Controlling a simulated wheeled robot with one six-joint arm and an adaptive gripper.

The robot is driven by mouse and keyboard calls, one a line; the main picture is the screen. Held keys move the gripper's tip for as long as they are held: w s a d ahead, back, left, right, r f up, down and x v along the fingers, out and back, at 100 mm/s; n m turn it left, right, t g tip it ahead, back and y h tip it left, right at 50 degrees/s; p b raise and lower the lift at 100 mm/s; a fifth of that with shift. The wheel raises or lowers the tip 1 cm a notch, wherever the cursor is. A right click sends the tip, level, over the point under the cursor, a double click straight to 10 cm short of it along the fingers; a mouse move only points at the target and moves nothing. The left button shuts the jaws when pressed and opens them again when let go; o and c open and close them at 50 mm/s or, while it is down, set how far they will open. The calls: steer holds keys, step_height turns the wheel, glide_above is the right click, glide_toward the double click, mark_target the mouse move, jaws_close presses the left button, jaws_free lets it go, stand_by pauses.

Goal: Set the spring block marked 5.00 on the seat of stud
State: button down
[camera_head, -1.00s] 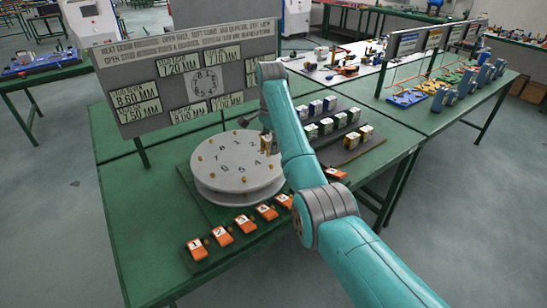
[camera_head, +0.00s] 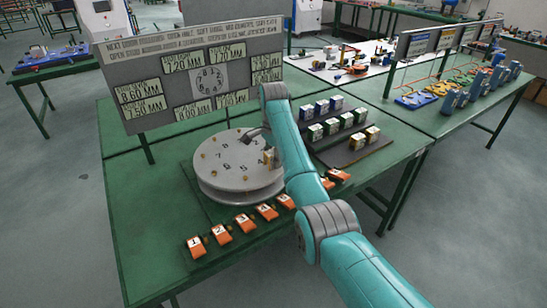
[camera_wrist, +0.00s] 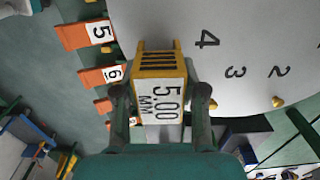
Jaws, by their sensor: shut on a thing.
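My gripper (camera_wrist: 160,92) is shut on the spring block marked 5.00 MM (camera_wrist: 159,105), a pale block with a yellow frame and dark slots, held with its label towards the wrist camera. The plate carries digits and small brass studs; 2, 3 and 4 are readable in the wrist view, with a brass stud (camera_wrist: 278,102) near the 2. I cannot tell whether the block touches the plate. Any stud under it is hidden.
Several orange numbered tags (camera_head: 221,234) lie along the plate's front edge. A dark rack (camera_head: 355,150) with several other blocks stands right of my arm. A large sign board (camera_head: 150,60) stands behind the plate. Green table (camera_head: 140,250) is bare at front left.

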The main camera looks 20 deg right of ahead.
steer(key=shift+f, duration=0.35)
steer(key=c, duration=0.7)
jaws_free()
steer(key=shift+o, duration=0.2)
